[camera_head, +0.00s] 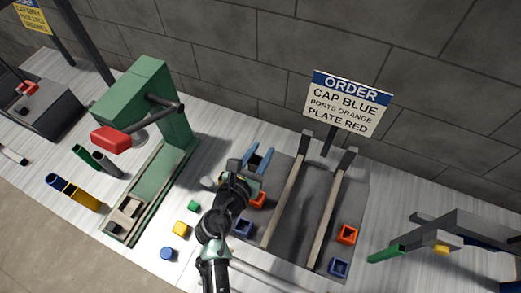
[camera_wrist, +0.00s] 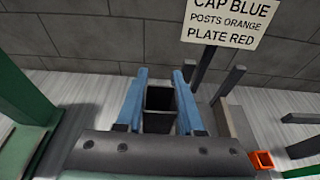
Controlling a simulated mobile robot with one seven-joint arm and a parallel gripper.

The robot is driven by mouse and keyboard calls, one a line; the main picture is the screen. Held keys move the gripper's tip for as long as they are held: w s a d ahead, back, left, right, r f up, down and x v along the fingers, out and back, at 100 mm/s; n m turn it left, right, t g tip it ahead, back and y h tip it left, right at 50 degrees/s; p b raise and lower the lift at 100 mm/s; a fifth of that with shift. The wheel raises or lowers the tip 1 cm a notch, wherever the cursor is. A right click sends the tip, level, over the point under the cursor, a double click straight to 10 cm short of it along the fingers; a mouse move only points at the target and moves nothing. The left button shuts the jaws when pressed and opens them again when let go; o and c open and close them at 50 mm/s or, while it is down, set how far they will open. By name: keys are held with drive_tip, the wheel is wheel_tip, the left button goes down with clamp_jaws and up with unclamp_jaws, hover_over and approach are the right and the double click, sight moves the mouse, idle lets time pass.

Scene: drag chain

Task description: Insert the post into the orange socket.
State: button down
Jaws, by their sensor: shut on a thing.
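My gripper (camera_head: 258,158) has blue fingers and is shut on a dark, hollow square post (camera_wrist: 160,98). The post shows between both fingers in the wrist view, with its open top facing the camera. One orange socket (camera_head: 258,200) lies just below my gripper in the head view, partly hidden by my arm. Another orange socket (camera_head: 347,234) sits to the right, beyond the rails. The wrist view shows an orange socket (camera_wrist: 262,160) at lower right; I cannot tell which one it is. The held post appears apart from both sockets.
Two pale rails (camera_head: 287,197) stand on a grey plate. Blue sockets (camera_head: 243,228) (camera_head: 338,267) sit beside them. A green press (camera_head: 165,110) with a red handle stands left. Small coloured blocks (camera_head: 181,228) lie near my arm. An order sign (camera_head: 345,104) stands behind, before the wall.

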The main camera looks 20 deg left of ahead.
drive_tip(key=shift+f+b, duration=2.4)
drive_tip(key=shift+f, duration=0.5)
drive_tip(key=shift+f+b, duration=1.9)
drive_tip(key=shift+f, duration=0.8)
drive_tip(key=shift+c, duration=2.2)
unclamp_jaws()
drive_tip(key=shift+s, duration=0.1)
drive_tip(key=v, duration=1.2)
drive_tip(key=shift+s+r+b, duration=0.2)
drive_tip(key=shift+s+b, duration=0.1)
drive_tip(key=shift+s, duration=0.05)
drive_tip(key=shift+w, duration=0.1)
